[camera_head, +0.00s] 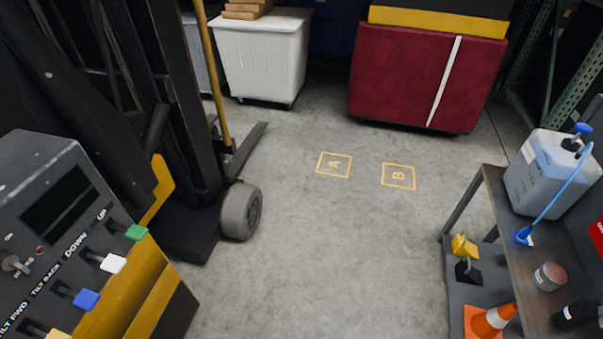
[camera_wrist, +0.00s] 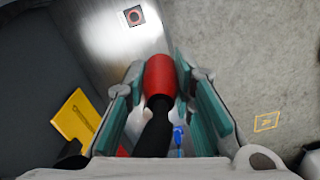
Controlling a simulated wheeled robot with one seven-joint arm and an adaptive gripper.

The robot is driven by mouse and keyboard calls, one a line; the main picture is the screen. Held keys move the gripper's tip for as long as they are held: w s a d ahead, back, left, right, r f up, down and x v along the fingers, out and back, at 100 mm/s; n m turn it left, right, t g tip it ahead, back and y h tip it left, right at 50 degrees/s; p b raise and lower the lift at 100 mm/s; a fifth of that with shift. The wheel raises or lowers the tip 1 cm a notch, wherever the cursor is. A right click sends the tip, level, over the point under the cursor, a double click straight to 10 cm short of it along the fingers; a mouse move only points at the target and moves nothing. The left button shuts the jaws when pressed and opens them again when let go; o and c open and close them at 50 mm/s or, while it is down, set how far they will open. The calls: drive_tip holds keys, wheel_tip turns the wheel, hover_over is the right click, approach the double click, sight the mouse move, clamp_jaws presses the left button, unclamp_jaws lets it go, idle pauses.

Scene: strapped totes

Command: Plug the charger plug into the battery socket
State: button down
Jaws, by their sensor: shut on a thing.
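My gripper (camera_wrist: 158,80) is in the wrist view, its teal-padded fingers closed around the charger plug (camera_wrist: 159,73). The plug has a red front part and a black rear part that runs down toward the palm. The plug's front face is turned away from view. Neither plug, socket nor gripper is visible in the head view.
A forklift (camera_head: 130,110) with a lever panel (camera_head: 75,240) stands at left. A white bin (camera_head: 262,60) and red tote (camera_head: 420,80) are behind. The middle floor is clear.

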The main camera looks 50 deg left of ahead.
drive_tip(key=s+a+r+m+p, duration=0.1)
drive_tip(key=s+a+r+p, duration=0.1)
drive_tip(key=r, duration=0.4)
drive_tip(key=s+a+r+m+p, duration=0.2)
drive_tip(key=a+r+p, duration=0.2)
drive_tip(key=a+r, duration=0.2)
drive_tip(key=shift+s+a+r, duration=0.25)
drive_tip(key=shift+r, duration=0.3)
